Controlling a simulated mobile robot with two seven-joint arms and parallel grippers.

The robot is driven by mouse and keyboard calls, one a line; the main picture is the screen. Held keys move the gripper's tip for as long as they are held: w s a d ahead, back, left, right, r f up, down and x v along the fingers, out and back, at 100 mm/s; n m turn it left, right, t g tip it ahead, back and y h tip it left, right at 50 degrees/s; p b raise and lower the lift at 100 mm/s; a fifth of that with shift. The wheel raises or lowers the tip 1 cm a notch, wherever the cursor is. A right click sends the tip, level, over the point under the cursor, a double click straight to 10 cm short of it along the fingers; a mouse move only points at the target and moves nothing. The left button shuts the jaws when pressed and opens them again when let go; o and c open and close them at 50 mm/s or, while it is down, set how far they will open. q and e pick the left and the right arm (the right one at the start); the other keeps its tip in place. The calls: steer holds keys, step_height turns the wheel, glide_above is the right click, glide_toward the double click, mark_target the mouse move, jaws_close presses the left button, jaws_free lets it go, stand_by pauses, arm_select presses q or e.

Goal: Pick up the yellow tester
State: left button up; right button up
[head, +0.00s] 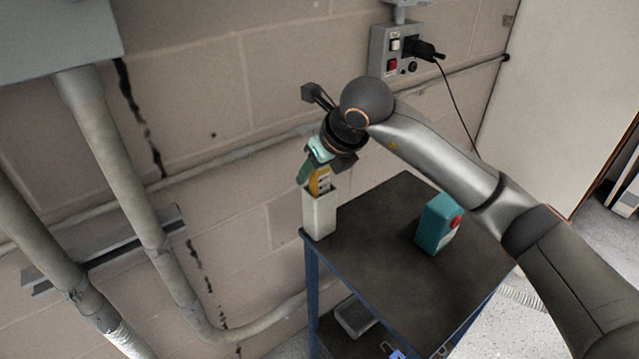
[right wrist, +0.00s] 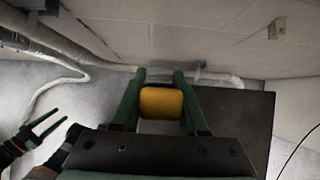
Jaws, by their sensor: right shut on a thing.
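The yellow tester (head: 321,182) is upright at the mouth of a tall white holder (head: 320,216), which stands at the left corner of the dark cart top. Its lower end is hidden by the holder. My right gripper (head: 312,171) is above the holder, its green fingers closed around the tester's upper part. In the right wrist view the tester (right wrist: 161,103) sits between both fingers of the right gripper (right wrist: 160,76). My left gripper (right wrist: 62,115) shows at the left of that view, its green fingers apart with nothing between them.
A wall socket box (head: 396,50) with a black plug and cord is behind my right arm. Thick pipes (head: 120,180) run along the wall at left.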

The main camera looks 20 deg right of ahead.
jaws_close()
steer(key=shift+r, duration=0.1)
